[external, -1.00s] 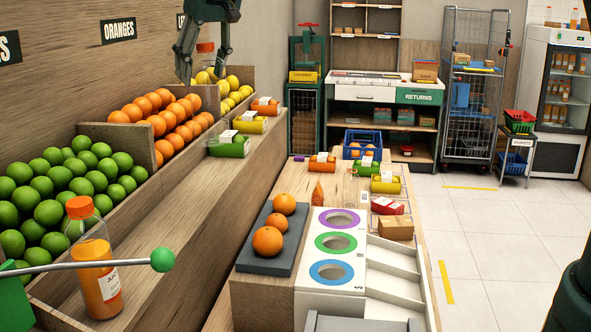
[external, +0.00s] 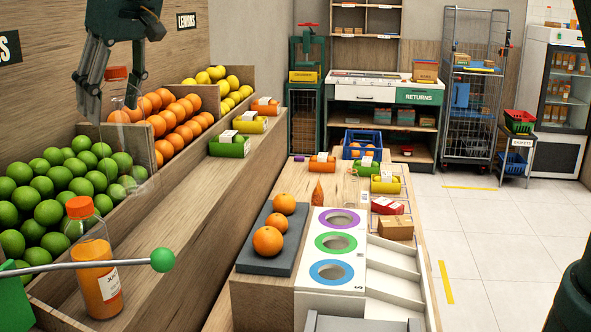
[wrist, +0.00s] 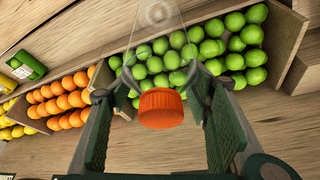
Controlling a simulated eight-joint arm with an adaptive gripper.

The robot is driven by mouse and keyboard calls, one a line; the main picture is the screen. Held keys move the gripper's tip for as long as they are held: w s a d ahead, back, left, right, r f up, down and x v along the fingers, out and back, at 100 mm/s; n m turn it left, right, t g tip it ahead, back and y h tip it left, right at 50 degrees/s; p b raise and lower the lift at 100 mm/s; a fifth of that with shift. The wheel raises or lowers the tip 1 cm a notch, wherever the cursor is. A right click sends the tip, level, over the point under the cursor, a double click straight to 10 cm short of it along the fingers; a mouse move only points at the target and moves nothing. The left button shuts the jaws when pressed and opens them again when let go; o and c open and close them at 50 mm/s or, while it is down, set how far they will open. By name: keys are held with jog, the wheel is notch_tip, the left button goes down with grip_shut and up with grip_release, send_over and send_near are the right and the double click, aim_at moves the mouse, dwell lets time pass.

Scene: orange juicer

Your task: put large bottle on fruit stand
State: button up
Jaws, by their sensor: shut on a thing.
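My gripper (external: 108,84) is shut on a clear, seemingly empty bottle (external: 130,140) with an orange cap (external: 117,73). The bottle hangs roughly upright under the gripper, in front of the limes and oranges in the external view. In the wrist view the orange cap (wrist: 160,108) lies between the fingers and the clear body (wrist: 157,35) extends over the limes. The wooden fruit stand (external: 190,215) has a bare front ledge. Another orange-capped bottle (external: 95,275), partly filled with orange juice, stands on the ledge's near end.
Limes (external: 60,185), oranges (external: 165,120) and lemons (external: 225,85) fill the stand's bins. A green package (external: 230,147) and others lie farther along the ledge. A green-knobbed lever (external: 162,260) crosses the near left. The ledge's middle is free.

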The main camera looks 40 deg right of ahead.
aim_at(123, 170)
jog(key=shift+w+d+f, duration=0.1)
jog(key=shift+f, duration=1.95)
jog(key=shift+f+p, duration=0.35)
jog(key=shift+f, duration=2.5)
jog(key=shift+f, duration=2.1)
jog(key=o, duration=0.9)
